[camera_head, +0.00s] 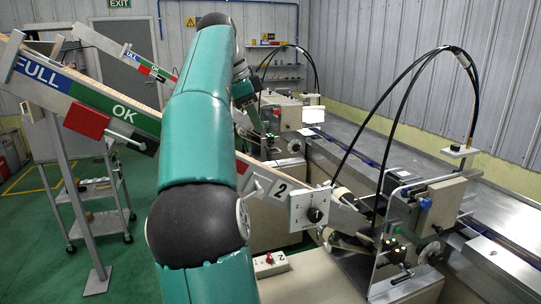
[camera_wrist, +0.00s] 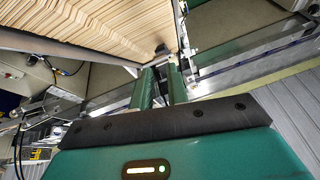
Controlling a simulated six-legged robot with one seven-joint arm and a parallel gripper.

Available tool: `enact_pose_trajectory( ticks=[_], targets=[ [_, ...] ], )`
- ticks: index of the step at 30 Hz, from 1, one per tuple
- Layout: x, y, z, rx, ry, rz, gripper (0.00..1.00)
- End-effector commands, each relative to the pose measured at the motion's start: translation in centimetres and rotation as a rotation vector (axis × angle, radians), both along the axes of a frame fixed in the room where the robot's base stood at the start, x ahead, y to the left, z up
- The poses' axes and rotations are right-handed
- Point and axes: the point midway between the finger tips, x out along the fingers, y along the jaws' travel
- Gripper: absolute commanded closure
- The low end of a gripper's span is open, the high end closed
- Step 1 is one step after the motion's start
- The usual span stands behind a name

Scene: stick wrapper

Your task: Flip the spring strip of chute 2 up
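Chute 2 (camera_head: 283,188), marked with a "2", slopes down from the left behind my arm, which hides its middle. In the wrist view the chute (camera_wrist: 70,47) holds a row of pale wooden sticks (camera_wrist: 100,25). A small dark piece (camera_wrist: 162,49) sits at the end of the sticks, just beyond my fingertips. I cannot tell whether it is part of the spring strip, which I cannot clearly make out. My gripper (camera_wrist: 160,70) has its two green fingers apart with a narrow gap, and nothing clearly between them. It looks apart from the dark piece.
A white dial box (camera_head: 310,208) stands beside the chute's lower end. A wrapping machine (camera_head: 425,205) with black cables is at right. Another chute (camera_head: 110,48) with green and red marks runs behind. A red block (camera_head: 87,120) hangs on the near chute. A trolley (camera_head: 100,190) stands at left.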

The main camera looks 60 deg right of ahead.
Motion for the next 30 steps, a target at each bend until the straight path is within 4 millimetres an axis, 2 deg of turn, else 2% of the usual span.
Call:
enact_pose_trajectory(
  ticks=[12, 16, 21, 29, 30],
  targets=[
    [-1.8, -2.2, -7.0, 0.004, 0.0, -0.001, 0.84],
    [-2.2, -2.9, -8.7, 0.002, 0.0, -0.001, 0.84],
    [-2.4, -3.2, -9.9, 0.001, 0.001, 0.001, 0.84],
    [-2.5, -3.3, -10.0, 0.0, 0.0, 0.0, 0.84],
    [-2.5, -3.3, -10.0, 0.0, 0.0, 0.0, 0.9]
  ],
)
